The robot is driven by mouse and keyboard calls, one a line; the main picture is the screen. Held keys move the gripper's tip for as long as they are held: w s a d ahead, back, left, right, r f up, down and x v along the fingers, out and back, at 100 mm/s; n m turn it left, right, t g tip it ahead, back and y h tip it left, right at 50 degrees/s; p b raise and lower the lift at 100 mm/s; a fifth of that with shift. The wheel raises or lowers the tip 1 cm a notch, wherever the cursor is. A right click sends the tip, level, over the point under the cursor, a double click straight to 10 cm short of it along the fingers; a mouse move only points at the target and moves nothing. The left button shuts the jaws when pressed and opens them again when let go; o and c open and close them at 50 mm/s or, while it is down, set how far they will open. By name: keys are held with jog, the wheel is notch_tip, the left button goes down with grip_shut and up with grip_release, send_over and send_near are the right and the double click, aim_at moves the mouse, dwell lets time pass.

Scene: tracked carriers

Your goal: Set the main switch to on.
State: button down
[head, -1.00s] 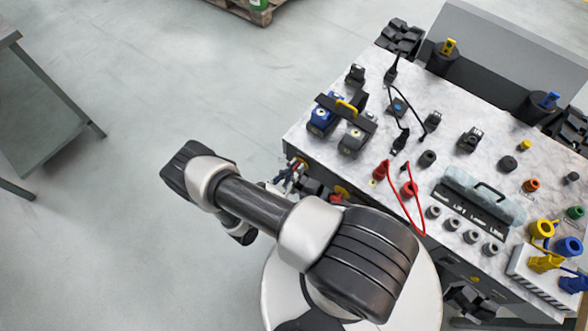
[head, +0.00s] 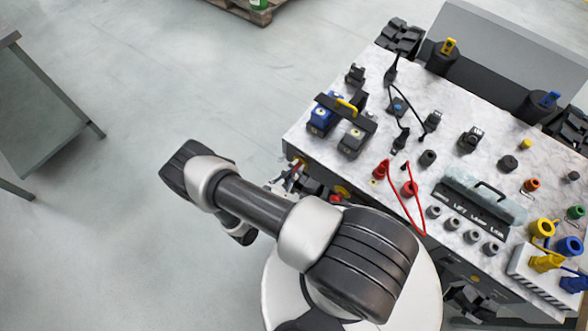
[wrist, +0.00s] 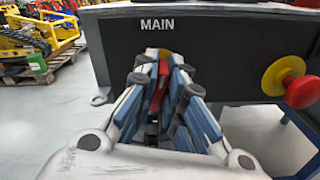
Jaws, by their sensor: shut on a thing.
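The main switch shows in the wrist view as a red handle (wrist: 159,84) below the white word MAIN on a dark panel (wrist: 215,48). The handle stands roughly upright in the picture. My gripper (wrist: 163,62) is shut on it, with the blue-and-white fingers at its two sides. The fingers hide the switch's base and any position marks. In the head view my gripper (head: 288,182) is at the front left of the carrier, partly hidden by my arm.
A red mushroom button on a yellow disc (wrist: 290,82) is on the panel to the right of my gripper. The carrier's marble-patterned top (head: 455,105) holds batteries, cables and sockets. A pallet (head: 240,10) lies far off.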

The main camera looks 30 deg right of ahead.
jog(key=m, duration=0.3)
jog(key=shift+s+f+m, duration=0.1)
jog(key=shift+m, duration=0.3)
jog(key=m, duration=0.3)
jog(key=shift+s+m, duration=0.1)
jog(key=shift+m, duration=0.2)
jog(key=m, duration=0.3)
jog(key=shift+d+f+m, duration=0.1)
jog(key=shift+f+m, duration=0.05)
jog(key=shift+m, duration=0.15)
jog(key=shift+f+m+p, duration=0.1)
jog(key=shift+m+p, duration=0.2)
jog(key=shift+m, duration=1.6)
jog(key=c, duration=1.7)
grip_release()
